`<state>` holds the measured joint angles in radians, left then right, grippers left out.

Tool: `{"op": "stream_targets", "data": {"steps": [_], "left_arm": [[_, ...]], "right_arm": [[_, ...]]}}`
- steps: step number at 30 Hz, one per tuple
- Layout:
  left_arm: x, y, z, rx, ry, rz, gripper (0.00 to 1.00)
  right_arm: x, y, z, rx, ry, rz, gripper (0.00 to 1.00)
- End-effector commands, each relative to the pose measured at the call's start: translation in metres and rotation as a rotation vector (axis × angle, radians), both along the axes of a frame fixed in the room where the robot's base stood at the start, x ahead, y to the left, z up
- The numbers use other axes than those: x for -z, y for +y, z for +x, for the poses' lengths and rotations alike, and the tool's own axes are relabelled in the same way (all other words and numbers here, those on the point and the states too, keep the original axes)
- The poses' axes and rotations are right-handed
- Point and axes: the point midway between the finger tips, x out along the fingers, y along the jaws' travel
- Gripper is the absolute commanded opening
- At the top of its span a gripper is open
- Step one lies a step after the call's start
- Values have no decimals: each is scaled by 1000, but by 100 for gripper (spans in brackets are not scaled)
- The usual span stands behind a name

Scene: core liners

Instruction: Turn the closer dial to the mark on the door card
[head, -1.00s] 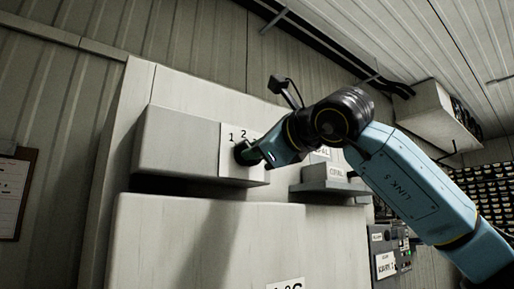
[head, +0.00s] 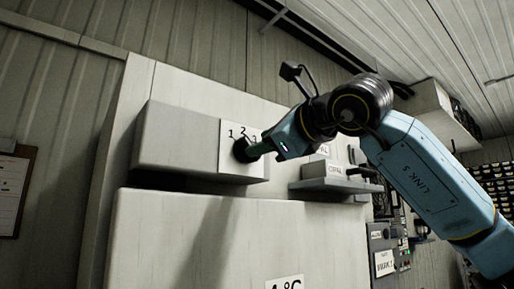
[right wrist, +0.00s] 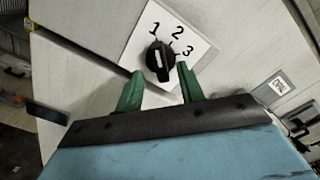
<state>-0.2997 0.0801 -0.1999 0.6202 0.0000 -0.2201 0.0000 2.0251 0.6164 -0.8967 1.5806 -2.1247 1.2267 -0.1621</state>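The black dial (right wrist: 160,62) sits on a white plate (right wrist: 192,46) marked 1, 2 and 3; it also shows in the head view (head: 241,150) on a grey box front. A pale bar crosses the knob; which end is the pointer I cannot tell for sure. My right gripper (right wrist: 160,74) has its green fingers apart, one each side below the dial, with nothing between them; in the head view (head: 257,152) they point at it from the right. A white card (head: 385,263) at lower right seems to read MARK and a blurred number. My left gripper is not in view.
The grey box (head: 180,140) stands out from a pale cabinet above a large door (head: 200,235) with a temperature label (head: 285,283). A grey ledge unit (head: 335,183) sits right of the dial. A clipboard (head: 14,190) hangs at far left.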

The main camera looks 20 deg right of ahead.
Motion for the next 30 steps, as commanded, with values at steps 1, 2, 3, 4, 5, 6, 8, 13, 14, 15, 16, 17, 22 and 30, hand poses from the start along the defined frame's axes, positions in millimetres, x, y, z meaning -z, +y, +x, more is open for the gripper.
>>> {"op": "stream_targets", "data": {"steps": [1,2,3,4,5,6,8,13,14,15,16,17,22,30], "left_arm": [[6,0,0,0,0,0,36],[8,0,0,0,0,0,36],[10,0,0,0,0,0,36],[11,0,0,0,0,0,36],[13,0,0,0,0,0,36],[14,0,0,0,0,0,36],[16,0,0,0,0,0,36],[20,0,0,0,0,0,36],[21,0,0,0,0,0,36],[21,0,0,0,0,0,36],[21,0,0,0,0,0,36],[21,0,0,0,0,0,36],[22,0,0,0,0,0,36],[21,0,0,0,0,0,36]], "right_arm": [[1,-5,-12,1,-3,1,38],[1,-8,-19,1,-5,2,38],[2,-11,-28,1,-4,1,38],[1,-13,-34,1,-5,2,38],[1,-16,-41,1,-4,1,38],[2,-18,-49,1,-4,1,38],[1,-23,-61,1,-4,1,38],[1,-32,-86,1,-2,1,38],[0,-33,-89,1,-2,1,38],[0,-34,-92,0,-1,1,38],[0,-35,-94,0,-1,0,38],[1,-35,-96,0,0,0,38],[0,-36,-98,1,1,0,38],[0,-36,-98,0,0,0,38]]}}
